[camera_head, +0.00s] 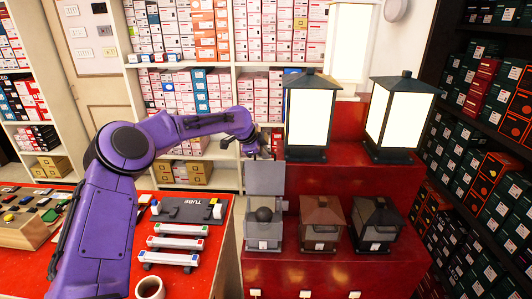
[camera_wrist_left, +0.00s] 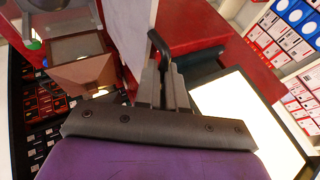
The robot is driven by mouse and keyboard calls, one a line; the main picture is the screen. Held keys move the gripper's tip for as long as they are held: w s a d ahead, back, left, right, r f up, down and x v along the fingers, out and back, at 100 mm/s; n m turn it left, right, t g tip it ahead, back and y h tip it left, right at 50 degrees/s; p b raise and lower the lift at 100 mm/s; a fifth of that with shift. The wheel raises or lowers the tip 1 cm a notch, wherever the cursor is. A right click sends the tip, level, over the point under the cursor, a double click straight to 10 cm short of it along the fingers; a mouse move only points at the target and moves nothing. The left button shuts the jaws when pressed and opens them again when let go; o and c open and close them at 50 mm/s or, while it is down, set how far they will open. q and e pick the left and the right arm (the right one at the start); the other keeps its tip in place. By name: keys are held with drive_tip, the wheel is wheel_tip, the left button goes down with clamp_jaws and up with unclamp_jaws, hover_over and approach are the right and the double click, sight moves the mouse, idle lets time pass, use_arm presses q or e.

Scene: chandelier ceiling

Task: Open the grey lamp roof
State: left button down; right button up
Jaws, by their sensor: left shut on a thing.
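The grey lamp (camera_head: 263,236) stands at the left of the row of small lamps on the red stand, with a dark round ball on it. A flat grey panel, seemingly its roof (camera_head: 265,178), stands upright above and behind the lamp body. My left gripper (camera_head: 262,154) is at the panel's top edge, shut on it. In the left wrist view the fingers (camera_wrist_left: 165,88) are close together beside a pale panel and a dark bar; the exact contact is hard to see. My right gripper is not in view.
A brown lamp (camera_head: 321,222) and a dark lamp (camera_head: 377,223) stand to the right. Two tall lit lamps (camera_head: 309,118) (camera_head: 394,118) stand on the higher red step behind. A red table (camera_head: 205,280) with a mug (camera_head: 150,288) is at the left.

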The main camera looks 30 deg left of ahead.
use_arm(q)
drive_tip(key=c, duration=1.2)
unclamp_jaws()
drive_tip(key=shift+s+f, duration=0.2)
drive_tip(key=shift+f, duration=0.45)
drive_tip(key=shift+r, duration=0.1)
drive_tip(key=b+v, duration=0.1)
drive_tip(key=v, duration=0.2)
drive_tip(key=b+v, duration=0.1)
drive_tip(key=v, duration=0.3)
drive_tip(key=w+b+v, duration=0.1)
drive_tip(key=v, duration=0.3)
drive_tip(key=shift+r+b, duration=0.4)
drive_tip(key=shift+s+r, duration=0.1)
